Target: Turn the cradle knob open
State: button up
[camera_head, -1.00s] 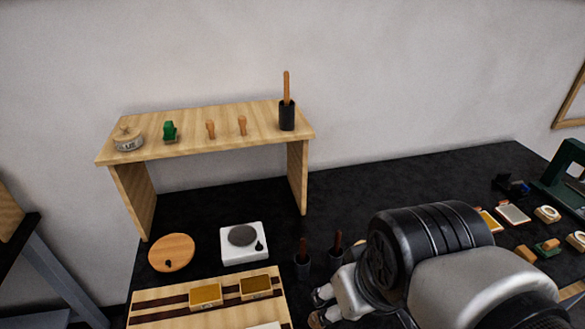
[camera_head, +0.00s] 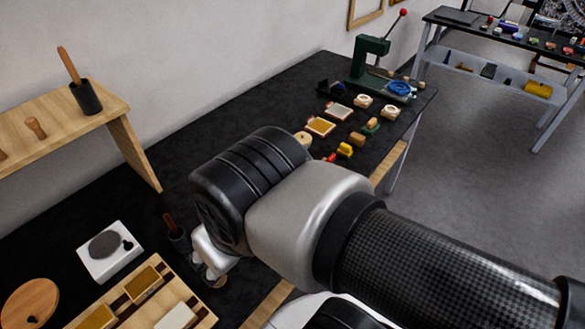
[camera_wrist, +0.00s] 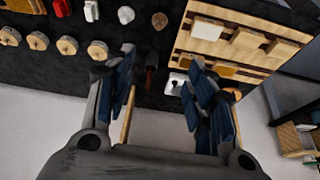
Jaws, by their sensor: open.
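No cradle knob can be made out for certain. A small black and blue device (camera_head: 330,88) sits at the far end of the black bench, too small to show whether it has a knob. Right of it stands a green press (camera_head: 370,58) with a red ball-ended lever and a blue round part at its base. My gripper (camera_wrist: 160,88) is open and empty in the wrist view, its blue-padded fingers wide apart near the bench edge. In the head view my arm mostly hides it, low over the bench, well apart from the press.
A wooden block tray (camera_head: 206,321), a white scale-like unit (camera_head: 92,262) and a round wooden disc (camera_head: 30,303) lie at the left. A dark cup with a brown handle (camera_head: 173,229) stands near my wrist. A wooden shelf (camera_head: 138,150) stands behind.

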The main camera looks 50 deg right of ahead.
aim_at(330, 159)
jog(key=z, duration=1.65)
jog(key=i+l, duration=0.1)
jog(key=i, duration=0.4)
jog(key=l+z, duration=0.05)
